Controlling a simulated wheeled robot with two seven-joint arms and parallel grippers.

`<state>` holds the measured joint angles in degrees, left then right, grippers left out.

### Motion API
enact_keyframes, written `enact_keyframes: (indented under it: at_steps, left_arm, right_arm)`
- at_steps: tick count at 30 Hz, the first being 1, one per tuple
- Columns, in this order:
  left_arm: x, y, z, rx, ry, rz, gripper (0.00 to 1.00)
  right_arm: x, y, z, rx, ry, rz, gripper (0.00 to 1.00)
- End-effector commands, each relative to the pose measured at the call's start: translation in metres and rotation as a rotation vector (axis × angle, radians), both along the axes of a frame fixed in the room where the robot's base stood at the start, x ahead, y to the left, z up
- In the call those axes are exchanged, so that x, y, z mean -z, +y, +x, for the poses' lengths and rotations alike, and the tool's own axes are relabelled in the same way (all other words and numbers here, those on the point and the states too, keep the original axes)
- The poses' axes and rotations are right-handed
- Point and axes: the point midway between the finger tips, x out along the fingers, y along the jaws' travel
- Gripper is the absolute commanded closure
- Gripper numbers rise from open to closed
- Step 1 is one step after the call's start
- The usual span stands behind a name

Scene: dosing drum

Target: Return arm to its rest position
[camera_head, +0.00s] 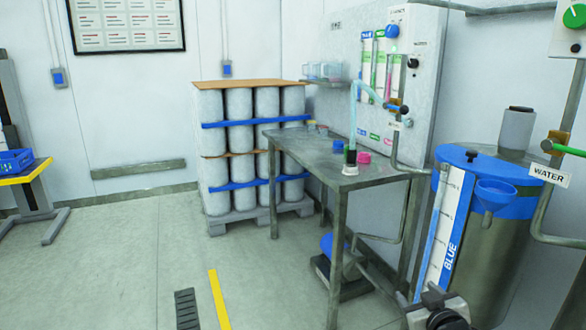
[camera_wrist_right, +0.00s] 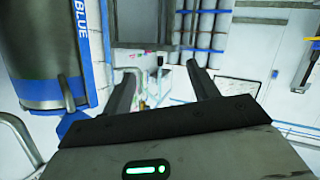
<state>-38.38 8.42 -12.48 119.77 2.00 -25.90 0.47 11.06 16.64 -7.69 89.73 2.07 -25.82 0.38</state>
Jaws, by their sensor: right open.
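My right gripper (camera_head: 438,308) shows as a dark shape at the bottom edge of the head view, in front of the steel drum (camera_head: 490,262) with the blue lid and BLUE label. In the right wrist view, my right gripper (camera_wrist_right: 162,66) has its two dark fingers spread apart, with nothing between them. The labelled drum (camera_wrist_right: 55,40) stands at the upper left of that view. My left gripper is in neither view.
A steel table (camera_head: 335,172) with a green-and-black item and pink caps stands left of the drum. Stacked grey drums (camera_head: 240,104) rest on a pallet behind it. Pipes and valves run along the right wall. The floor (camera_head: 130,260) at left is mostly clear.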

Motion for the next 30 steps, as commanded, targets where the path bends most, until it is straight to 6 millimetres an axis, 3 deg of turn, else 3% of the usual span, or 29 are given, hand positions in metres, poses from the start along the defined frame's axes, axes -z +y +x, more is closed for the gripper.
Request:
enact_keyframes:
  at_steps: [1,3,7,12,15,20,30]
  left_arm:
    - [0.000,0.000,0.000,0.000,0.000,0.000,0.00]
    - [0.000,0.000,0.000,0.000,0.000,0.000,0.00]
    - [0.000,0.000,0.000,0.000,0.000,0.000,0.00]
    - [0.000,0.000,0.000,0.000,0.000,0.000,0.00]
    - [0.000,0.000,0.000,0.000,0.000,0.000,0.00]
    - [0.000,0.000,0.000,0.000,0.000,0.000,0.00]
    - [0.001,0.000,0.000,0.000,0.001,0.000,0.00]
  right_arm:
    - [0.024,0.015,-0.025,-0.023,0.039,0.016,0.41]
    - [0.051,0.036,-0.061,-0.052,0.090,0.044,0.41]
    - [0.092,0.075,-0.141,-0.100,0.190,0.112,0.41]
    - [0.113,0.113,-0.235,-0.128,0.302,0.206,0.41]
    - [0.114,0.124,-0.269,-0.131,0.344,0.244,0.41]
    - [0.113,0.131,-0.291,-0.130,0.371,0.270,0.41]
    - [0.113,0.131,-0.292,-0.131,0.372,0.270,0.41]
